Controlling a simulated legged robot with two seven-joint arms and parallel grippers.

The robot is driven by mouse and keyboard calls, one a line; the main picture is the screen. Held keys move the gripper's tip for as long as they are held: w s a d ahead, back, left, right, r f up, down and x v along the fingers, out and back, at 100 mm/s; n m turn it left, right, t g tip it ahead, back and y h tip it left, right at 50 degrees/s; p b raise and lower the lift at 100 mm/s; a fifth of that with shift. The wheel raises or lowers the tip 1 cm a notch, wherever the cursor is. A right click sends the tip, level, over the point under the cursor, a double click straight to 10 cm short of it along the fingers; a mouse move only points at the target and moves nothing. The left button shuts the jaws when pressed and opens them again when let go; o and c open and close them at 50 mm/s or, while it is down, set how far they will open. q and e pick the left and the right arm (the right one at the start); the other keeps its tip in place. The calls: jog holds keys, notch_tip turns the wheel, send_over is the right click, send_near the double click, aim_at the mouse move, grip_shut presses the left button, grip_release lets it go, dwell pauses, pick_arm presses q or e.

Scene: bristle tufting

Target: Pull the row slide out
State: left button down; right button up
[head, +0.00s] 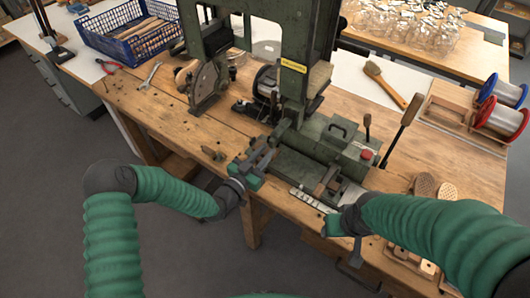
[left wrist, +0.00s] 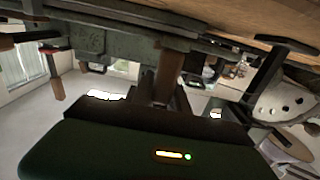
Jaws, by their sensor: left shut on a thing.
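The row slide (head: 268,160) is a dark metal part at the left end of the green machine's low bed, over the front of the bench. My left gripper (head: 250,170) is at it, shut on what looks like its grip. In the left wrist view a brown upright bar (left wrist: 168,75) stands between my left fingers, under a grey-green metal body (left wrist: 110,42). The fingers hide much of the grip in the head view. My right gripper (head: 340,222) is low at the bench's front edge, by a pale marked strip (head: 312,200); its jaws are too unclear to read.
The tall green tufting machine (head: 300,90) stands mid-bench, with a lever (head: 402,122) and red knob (head: 366,154) at right. A blue crate (head: 130,30), wrench (head: 150,75), brush (head: 385,84) and wire spools (head: 500,105) lie around. The floor left of the bench is open.

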pick_arm(q)
send_over(297, 181)
jog(key=shift+a, duration=0.1)
dwell(0.4)
jog(key=c, duration=1.7)
grip_release()
jog(key=o, duration=0.4)
